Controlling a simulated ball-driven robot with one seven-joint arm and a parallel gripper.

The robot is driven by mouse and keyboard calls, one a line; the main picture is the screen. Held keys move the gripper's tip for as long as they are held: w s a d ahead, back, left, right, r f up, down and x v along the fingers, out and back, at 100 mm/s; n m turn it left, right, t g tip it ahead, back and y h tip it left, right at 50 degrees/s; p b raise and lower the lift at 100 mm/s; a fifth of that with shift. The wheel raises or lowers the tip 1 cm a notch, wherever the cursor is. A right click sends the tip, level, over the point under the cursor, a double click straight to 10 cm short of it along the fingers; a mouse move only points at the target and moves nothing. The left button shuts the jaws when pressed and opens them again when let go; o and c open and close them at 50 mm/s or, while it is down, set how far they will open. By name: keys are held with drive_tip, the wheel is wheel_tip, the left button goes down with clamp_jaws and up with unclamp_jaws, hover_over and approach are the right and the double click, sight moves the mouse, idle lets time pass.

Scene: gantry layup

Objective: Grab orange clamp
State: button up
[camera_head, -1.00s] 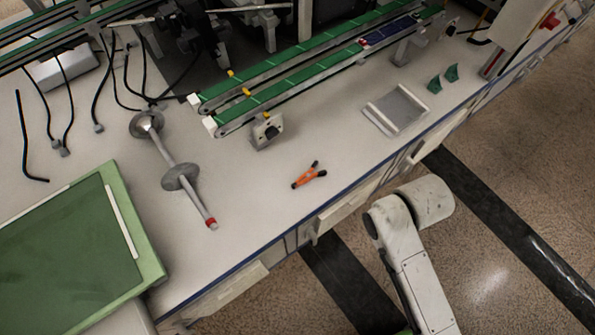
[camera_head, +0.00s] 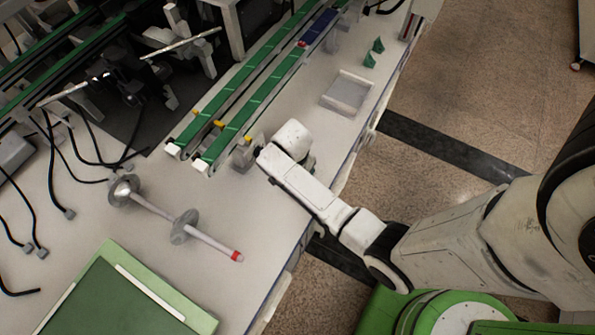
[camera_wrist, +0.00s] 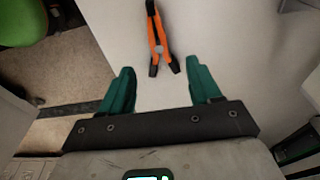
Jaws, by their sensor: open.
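The orange clamp (camera_wrist: 157,36) lies on the white table in the wrist view, at the top centre. It has orange handles and two dark tips pointing toward my gripper. My gripper (camera_wrist: 160,85) shows there with two green fingers spread apart and nothing between them. The clamp is ahead of the fingers, its dark tips nearly in line with the gap and a little to the left of the right finger. In the head view the clamp is hidden behind my white arm, which reaches over the table edge.
A green-belted conveyor (camera_head: 250,95) runs along the table's back. A shaft with metal discs (camera_head: 185,225) lies at the left, near a green panel (camera_head: 125,300). A shallow tray (camera_head: 347,92) and small green brackets (camera_head: 374,52) lie further right. Bare table surrounds the clamp.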

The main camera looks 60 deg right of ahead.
drive_tip(key=shift+d+f, duration=0.15)
drive_tip(key=shift+f, duration=3.05)
drive_tip(key=shift+c, duration=0.2)
drive_tip(key=c, duration=1.1)
drive_tip(key=shift+r, duration=0.15)
